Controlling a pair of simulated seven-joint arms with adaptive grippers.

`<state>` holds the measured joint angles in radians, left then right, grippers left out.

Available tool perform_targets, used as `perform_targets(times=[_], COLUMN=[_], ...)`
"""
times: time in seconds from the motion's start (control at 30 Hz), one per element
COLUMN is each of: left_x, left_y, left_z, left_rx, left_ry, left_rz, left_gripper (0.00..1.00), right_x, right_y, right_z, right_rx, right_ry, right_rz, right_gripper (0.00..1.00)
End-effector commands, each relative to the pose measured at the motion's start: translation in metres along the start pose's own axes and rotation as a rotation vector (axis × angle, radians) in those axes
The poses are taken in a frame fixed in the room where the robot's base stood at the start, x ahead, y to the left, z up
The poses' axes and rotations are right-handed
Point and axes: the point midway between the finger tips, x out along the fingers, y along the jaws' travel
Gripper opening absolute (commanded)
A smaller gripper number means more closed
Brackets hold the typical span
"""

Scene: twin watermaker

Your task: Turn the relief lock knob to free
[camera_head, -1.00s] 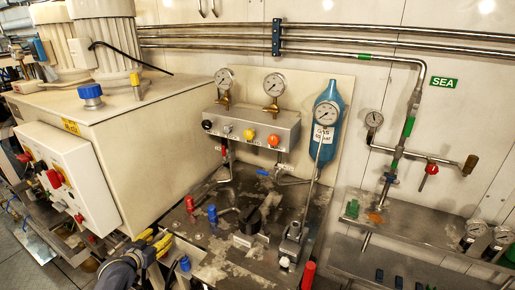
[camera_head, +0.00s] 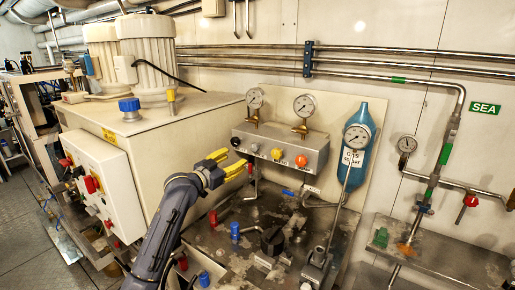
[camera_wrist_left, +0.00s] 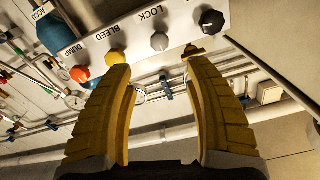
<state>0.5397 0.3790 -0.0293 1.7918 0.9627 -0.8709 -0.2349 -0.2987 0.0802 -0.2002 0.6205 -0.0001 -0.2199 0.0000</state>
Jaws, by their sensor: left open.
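The valve panel (camera_head: 283,140) on the back wall carries a row of knobs. From left these are a black knob (camera_head: 235,142), a grey knob (camera_head: 255,147), a yellow knob (camera_head: 277,153) and a red-orange knob (camera_head: 301,160). In the left wrist view, the word LOCK stands beside the grey knob (camera_wrist_left: 160,41), BLEED beside the yellow one and DUMP beside the red one. My left gripper (camera_head: 233,162) is open and empty, just in front of and below the panel's left end. In the wrist view its fingers (camera_wrist_left: 157,62) point at the panel, apart from the knobs.
Two gauges (camera_head: 303,106) stand on top of the panel. A blue bottle (camera_head: 369,124) with a gauge hangs to its right. Below, the metal bench holds a blue-capped fitting (camera_head: 235,230) and a black knob (camera_head: 272,240). A large beige housing (camera_head: 150,130) stands left.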

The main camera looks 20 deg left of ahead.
Motion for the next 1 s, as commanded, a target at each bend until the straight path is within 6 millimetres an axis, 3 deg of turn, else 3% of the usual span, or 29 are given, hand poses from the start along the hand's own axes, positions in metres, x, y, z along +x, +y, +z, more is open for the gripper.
perform_targets(times=[0.3, 0.6, 1.0], left_x=[0.06, 0.108, 0.137], left_y=[0.0, 0.0, 0.0], left_z=[-0.001, 0.0, 0.001], left_rx=[-0.004, -0.004, -0.002], left_ry=[0.0, -0.001, -0.001], left_rz=[0.0, 0.0, 0.0], left_gripper=[0.53, 0.53, 0.53], right_x=[0.0, 0.0, 0.0], right_y=[0.0, 0.0, -0.001], right_z=[-0.001, 0.001, 0.001], right_rx=[0.001, 0.001, 0.001], right_ry=[0.001, -0.001, -0.002], right_rz=[0.0, 0.0, -0.001], right_gripper=[0.44, 0.44, 0.44])
